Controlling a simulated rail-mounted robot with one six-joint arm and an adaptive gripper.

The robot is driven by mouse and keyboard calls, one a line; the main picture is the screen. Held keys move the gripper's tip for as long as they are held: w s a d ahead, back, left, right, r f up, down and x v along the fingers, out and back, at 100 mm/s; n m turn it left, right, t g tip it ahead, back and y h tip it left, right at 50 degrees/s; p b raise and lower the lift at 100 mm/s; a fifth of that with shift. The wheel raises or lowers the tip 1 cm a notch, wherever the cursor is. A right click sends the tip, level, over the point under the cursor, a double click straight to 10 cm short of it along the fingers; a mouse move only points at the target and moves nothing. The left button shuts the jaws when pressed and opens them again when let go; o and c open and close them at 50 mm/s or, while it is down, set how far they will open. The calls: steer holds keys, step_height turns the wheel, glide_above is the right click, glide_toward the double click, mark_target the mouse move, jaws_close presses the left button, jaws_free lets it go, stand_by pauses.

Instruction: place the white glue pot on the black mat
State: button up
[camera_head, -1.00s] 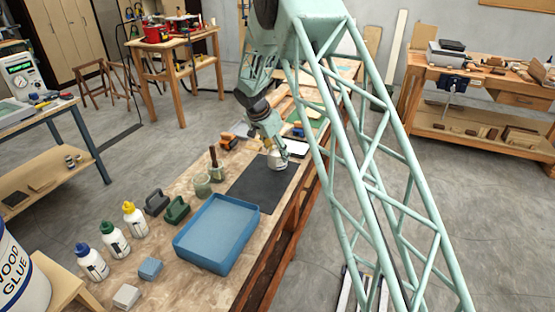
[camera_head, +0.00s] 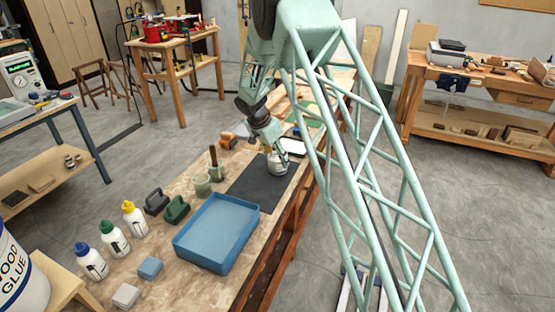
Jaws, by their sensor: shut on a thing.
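The white glue pot (camera_head: 277,165) is at the far part of the black mat (camera_head: 262,187), near its far right edge. My gripper (camera_head: 275,149) is above the pot and shut on its upper part. The pot looks upright. It appears to be on the mat or just over it; I cannot tell whether its base touches. The fingertips are small and partly hidden by the wrist.
A blue tray (camera_head: 217,233) lies in front of the mat. A green-grey pot (camera_head: 202,184) and a brush pot (camera_head: 216,172) stand left of the mat. A white rectangular item (camera_head: 294,147) lies behind it. The mat's near part is bare.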

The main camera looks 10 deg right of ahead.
stand_by(0.4)
steer(key=o, duration=1.1)
steer(key=shift+c, duration=0.2)
steer(key=shift+a+r, duration=0.15)
steer(key=shift+r, duration=0.35)
steer(key=v, duration=1.1)
steer(key=shift+p, duration=0.4)
steer(key=shift+s+r, duration=0.1)
steer(key=shift+s, duration=0.1)
